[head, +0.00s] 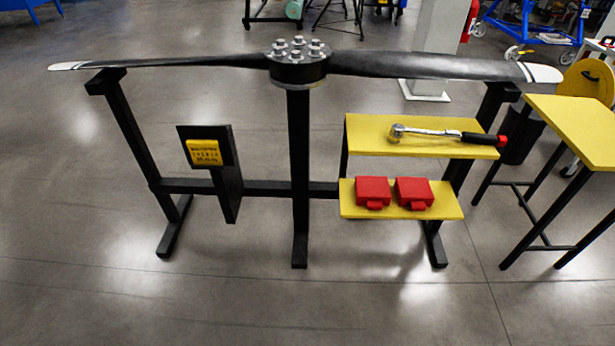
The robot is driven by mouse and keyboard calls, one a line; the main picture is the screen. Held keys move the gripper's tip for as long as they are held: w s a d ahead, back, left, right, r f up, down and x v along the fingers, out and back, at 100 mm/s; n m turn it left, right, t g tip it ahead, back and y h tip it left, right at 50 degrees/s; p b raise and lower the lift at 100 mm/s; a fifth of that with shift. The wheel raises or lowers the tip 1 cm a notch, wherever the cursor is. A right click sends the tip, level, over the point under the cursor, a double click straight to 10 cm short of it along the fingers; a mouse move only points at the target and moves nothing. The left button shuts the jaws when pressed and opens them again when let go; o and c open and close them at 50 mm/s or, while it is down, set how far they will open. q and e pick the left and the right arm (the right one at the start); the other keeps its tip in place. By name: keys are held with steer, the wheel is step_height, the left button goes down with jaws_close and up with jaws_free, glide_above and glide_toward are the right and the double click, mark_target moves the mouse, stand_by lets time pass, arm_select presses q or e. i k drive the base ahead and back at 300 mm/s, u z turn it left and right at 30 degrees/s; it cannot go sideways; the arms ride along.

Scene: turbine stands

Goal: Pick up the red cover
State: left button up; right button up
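Two red covers sit side by side on the lower yellow shelf of the black stand. The left red cover (373,191) and the right red cover (413,192) each have a small tab at the front, and they stand close together with a narrow gap. The lower shelf (450,204) is under them. Neither of my grippers is in the head view.
A ratchet wrench (440,133) lies on the upper yellow shelf (365,136) above the covers. A propeller (420,65) with a bolted hub spans the stand's top. A yellow table (580,130) stands at right. Floor in front is clear.

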mark_target(374, 192)
steer(key=u, duration=0.25)
steer(key=i, duration=1)
steer(key=z, duration=0.6)
steer(key=i, duration=0.5)
steer(key=z, duration=0.5)
